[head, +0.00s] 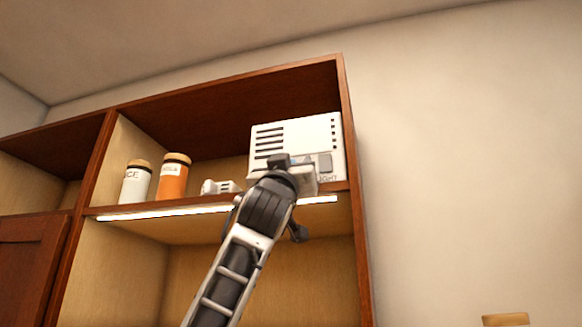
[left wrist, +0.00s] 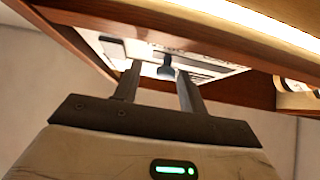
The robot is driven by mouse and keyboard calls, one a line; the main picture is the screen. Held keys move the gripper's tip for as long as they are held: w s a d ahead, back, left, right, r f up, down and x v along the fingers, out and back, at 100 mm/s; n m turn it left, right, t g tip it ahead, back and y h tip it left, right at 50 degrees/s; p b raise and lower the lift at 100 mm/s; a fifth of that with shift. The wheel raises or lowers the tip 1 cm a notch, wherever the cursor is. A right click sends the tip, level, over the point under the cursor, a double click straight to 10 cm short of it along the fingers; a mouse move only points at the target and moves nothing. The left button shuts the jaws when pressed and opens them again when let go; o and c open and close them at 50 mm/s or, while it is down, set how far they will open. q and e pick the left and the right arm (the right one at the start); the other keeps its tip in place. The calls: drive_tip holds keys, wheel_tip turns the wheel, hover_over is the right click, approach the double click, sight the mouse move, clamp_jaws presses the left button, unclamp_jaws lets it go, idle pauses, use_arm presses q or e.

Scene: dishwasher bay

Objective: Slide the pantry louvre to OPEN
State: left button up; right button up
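A white box-shaped unit (head: 308,132) stands at the right end of the upper shelf. Dark slots run down its left side and small dark holes down its right. A grey switch (head: 325,164) sits low on its front above lettering partly hidden by my gripper; "GHT" shows. My left gripper (head: 291,164) is in front of the unit's lower part. In the left wrist view its two fingers (left wrist: 157,70) are apart, pointing at the white unit (left wrist: 215,65). A dark tab (left wrist: 167,68) shows between the fingertips; contact cannot be told. My right gripper is not in view.
A white canister (head: 136,184), an orange canister (head: 173,178) and a small white item (head: 218,187) stand left of the unit. A lit strip (head: 165,212) runs under the shelf edge. The cabinet's right side panel (head: 358,200) is close by. The lower compartment looks empty.

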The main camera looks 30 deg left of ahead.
use_arm(q)
drive_tip(key=b+v, duration=0.7)
drive_tip(key=v, duration=0.9)
drive_tip(key=shift+b, duration=0.4)
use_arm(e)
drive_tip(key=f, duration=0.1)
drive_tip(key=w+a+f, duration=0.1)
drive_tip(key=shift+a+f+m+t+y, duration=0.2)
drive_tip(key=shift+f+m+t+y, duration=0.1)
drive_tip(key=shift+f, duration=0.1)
